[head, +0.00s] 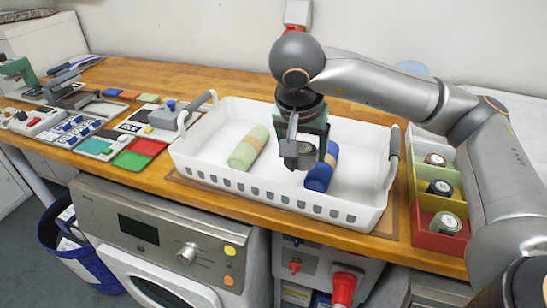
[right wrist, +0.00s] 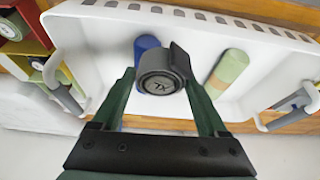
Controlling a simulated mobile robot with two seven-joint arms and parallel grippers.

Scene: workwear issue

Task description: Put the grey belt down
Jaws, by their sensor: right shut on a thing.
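The grey belt (head: 292,152) is a rolled coil with a loose end standing up. My right gripper (head: 306,140) is shut on it and holds it above the white basket (head: 205,165). In the right wrist view the belt (right wrist: 161,76) sits between the green fingers of the gripper (right wrist: 165,90), its round label facing the camera. In the head view the gripper and arm hide part of the basket behind. My left gripper is not in view.
A green roll (head: 249,147) and a blue roll (head: 321,172) lie in the basket, either side of the belt. A divided tray (head: 428,240) with coloured compartments and several rolled belts stands right of it. Coloured cards and small tools cover the counter's left.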

